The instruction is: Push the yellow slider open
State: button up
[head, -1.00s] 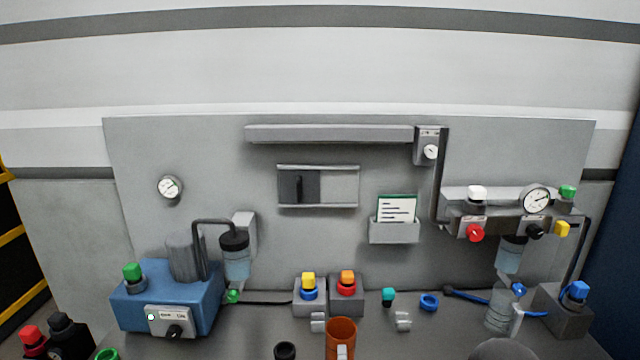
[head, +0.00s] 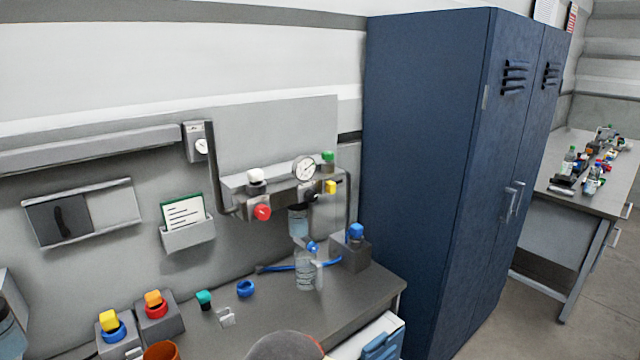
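No slider that is clearly yellow shows. A sliding panel unit (head: 108,212) is fixed to the grey backboard at the left. Its dark grey door (head: 60,220) with a black upright handle covers the left part, and the right part is a plain lighter surface. Yellow parts in view are a small square knob (head: 330,187) at the right end of the pipe manifold and a yellow cap (head: 109,320) on a grey block at the lower left. My gripper is not in view.
A tall blue locker (head: 430,150) stands right of the bench (head: 350,300). A card holder (head: 188,234), a clear bottle (head: 306,270) and a blue ring (head: 245,288) are nearby. A rounded grey shape (head: 285,346) rises at the bottom edge. Another cluttered table (head: 590,200) stands far right.

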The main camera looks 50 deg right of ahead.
aim_at(330, 186)
jog(key=z, duration=1.55)
